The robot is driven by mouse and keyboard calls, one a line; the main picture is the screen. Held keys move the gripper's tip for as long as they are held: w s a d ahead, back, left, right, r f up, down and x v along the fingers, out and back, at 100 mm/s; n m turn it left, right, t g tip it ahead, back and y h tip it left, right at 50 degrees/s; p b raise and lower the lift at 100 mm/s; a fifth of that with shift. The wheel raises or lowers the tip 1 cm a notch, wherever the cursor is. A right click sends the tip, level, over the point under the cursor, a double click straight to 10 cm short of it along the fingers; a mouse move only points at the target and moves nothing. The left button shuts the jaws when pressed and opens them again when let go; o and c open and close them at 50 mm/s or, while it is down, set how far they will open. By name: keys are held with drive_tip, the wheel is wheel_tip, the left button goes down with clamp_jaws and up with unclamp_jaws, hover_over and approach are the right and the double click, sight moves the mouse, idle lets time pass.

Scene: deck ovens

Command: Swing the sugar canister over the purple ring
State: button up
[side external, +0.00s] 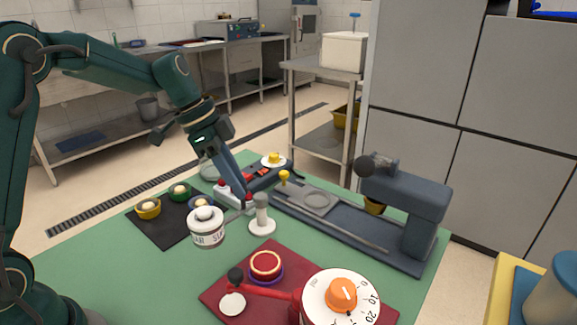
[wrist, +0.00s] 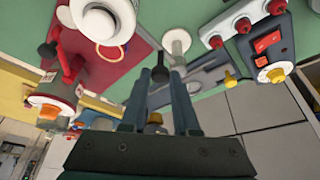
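The white sugar canister (side external: 206,230), with a round knob on top, is left of a pale upright post (side external: 262,215); a thin dark bar runs between them. In the wrist view the canister (wrist: 103,20) is at the top left and the post (wrist: 176,40) is right of it. The purple ring (side external: 266,279) lies around a red round piece on the dark red mat, in front of the post and right of the canister. My gripper (side external: 243,207) points down close to the bar and post. Its fingers (wrist: 161,72) look apart; contact with the bar is unclear.
A red stand with a white dial and orange knob (side external: 342,294) is at the front. A blue-grey machine (side external: 405,200) stands at the right. A black mat (side external: 167,230) with several small bowls is at the left. Green table (side external: 110,265) is clear at the front left.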

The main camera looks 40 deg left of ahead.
clamp_jaws()
idle(1.1)
